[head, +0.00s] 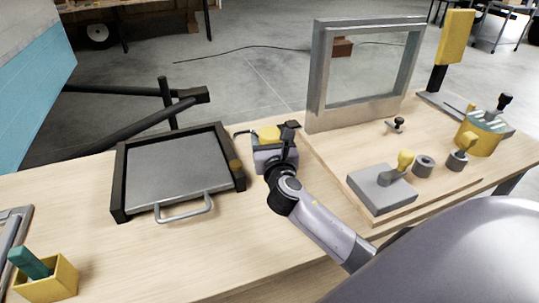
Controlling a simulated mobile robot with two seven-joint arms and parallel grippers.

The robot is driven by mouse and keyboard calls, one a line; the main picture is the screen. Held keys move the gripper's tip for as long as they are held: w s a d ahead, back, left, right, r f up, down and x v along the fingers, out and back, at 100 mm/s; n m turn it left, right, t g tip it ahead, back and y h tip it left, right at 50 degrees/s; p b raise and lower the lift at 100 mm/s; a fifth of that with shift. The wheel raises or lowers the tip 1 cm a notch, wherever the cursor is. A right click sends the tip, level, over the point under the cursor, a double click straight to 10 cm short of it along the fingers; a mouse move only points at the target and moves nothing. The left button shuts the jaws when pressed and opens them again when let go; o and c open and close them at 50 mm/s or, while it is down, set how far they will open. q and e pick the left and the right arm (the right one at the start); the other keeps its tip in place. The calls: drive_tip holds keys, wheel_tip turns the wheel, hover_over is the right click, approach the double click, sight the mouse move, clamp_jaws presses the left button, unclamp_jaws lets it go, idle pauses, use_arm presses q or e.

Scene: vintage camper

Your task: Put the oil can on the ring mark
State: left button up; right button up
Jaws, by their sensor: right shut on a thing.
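The oil can (268,133) shows as a yellow top with a thin dark spout reaching left, in the middle of the head view. My right gripper (276,143) is shut on it; the gripper and wrist hide most of the can's body. I cannot tell whether the can touches the bench or is held above it. The ring mark cannot be made out. My left gripper is not in view.
A black-framed grey tray (180,167) with a handle lies left of the can. A wooden board (330,158) at right carries an upright metal frame (317,75), a grey block (375,192) and small parts. A yellow box (52,284) stands front left. Bare bench lies in front.

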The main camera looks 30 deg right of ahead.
drive_tip(key=shift+f+b, duration=0.7)
drive_tip(key=shift+f, duration=1.35)
drive_tip(key=shift+f, duration=0.15)
drive_tip(key=o, duration=1.2)
drive_tip(key=v, duration=1.2)
